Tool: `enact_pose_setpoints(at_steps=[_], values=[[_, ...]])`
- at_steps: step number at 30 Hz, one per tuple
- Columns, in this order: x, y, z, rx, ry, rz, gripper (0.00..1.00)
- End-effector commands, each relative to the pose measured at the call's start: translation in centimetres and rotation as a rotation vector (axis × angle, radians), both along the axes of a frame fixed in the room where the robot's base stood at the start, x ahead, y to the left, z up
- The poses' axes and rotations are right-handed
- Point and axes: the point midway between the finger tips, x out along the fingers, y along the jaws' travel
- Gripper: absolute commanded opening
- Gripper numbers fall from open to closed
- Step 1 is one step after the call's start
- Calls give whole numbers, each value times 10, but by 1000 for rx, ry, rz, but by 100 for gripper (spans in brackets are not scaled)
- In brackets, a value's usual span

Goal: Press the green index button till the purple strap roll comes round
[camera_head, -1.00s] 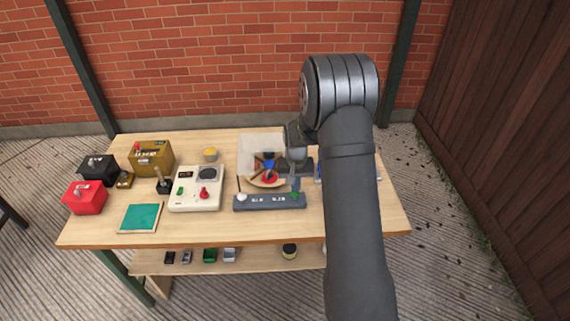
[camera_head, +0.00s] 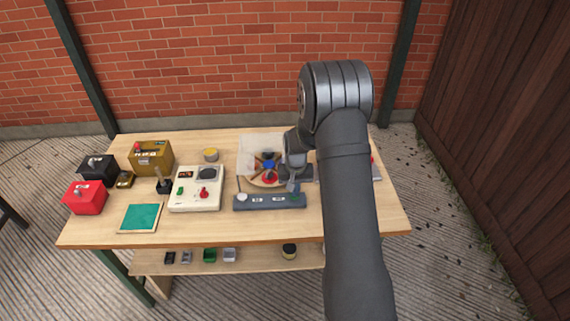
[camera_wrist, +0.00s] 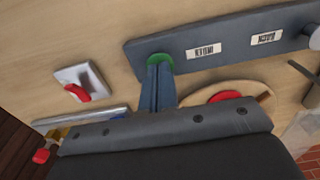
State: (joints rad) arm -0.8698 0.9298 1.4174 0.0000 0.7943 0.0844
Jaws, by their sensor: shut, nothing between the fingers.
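The green index button (camera_wrist: 160,57) sits at one end of a dark grey bar-shaped panel (camera_wrist: 225,38); the panel also shows in the head view (camera_head: 268,202). My gripper (camera_wrist: 159,68) is shut and empty, its fingertips over the green button in the wrist view. I cannot tell whether they touch it or press it down. Behind the panel is a round pale turntable (camera_head: 256,184) with a red roll (camera_head: 270,178) and a blue roll (camera_head: 269,164), partly hidden by my gripper. No purple roll shows; part of the turntable is hidden.
A clear cover (camera_head: 258,143) stands over the turntable's back. A white knob (camera_head: 242,197) is at the panel's other end. A cream control box (camera_head: 195,190) stands to the left. In the wrist view, a metal plate with a red handle (camera_wrist: 77,92) lies beside the panel.

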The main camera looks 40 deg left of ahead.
Motion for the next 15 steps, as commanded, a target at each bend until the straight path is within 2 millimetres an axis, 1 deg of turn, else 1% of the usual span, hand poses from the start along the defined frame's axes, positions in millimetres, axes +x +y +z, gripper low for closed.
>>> enact_pose_setpoints(at_steps=[2, 10, 15], values=[[0, 0, -3, -1, 1, 0, 0], [0, 0, -2, 0, 0, 0, 0], [0, 0, 3, 1, -1, 0, 0]])
